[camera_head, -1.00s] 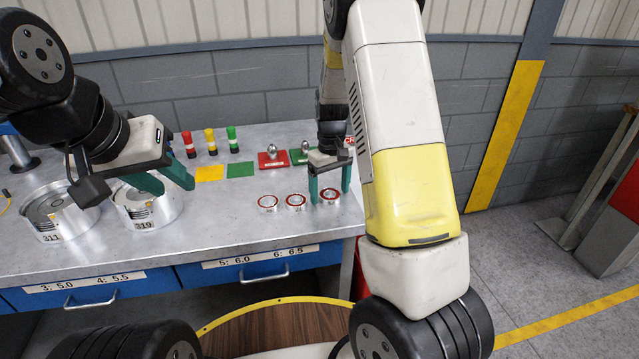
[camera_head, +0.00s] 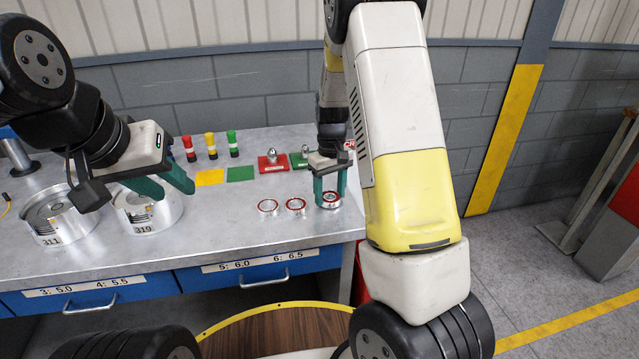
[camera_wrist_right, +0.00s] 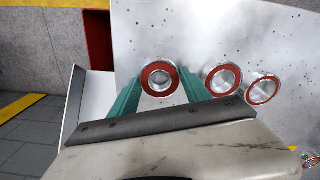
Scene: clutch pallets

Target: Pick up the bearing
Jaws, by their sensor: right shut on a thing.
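Three bearings with red seals and metal rims sit in a row near the front right of the table. The rightmost bearing (camera_head: 330,199) is between the green fingers of my right gripper (camera_head: 330,196), which is shut on it. In the right wrist view this bearing (camera_wrist_right: 160,78) shows between the fingertips of the gripper (camera_wrist_right: 160,85). The middle bearing (camera_head: 296,206) and the left bearing (camera_head: 268,207) stand free beside it; they also show to the right in the wrist view. My left gripper (camera_head: 168,187) is open and empty above the table by a metal housing.
Metal housings marked 311 (camera_head: 58,220) and 319 (camera_head: 146,212) stand at the left. The table's right edge is close to the right gripper. The front centre is clear.

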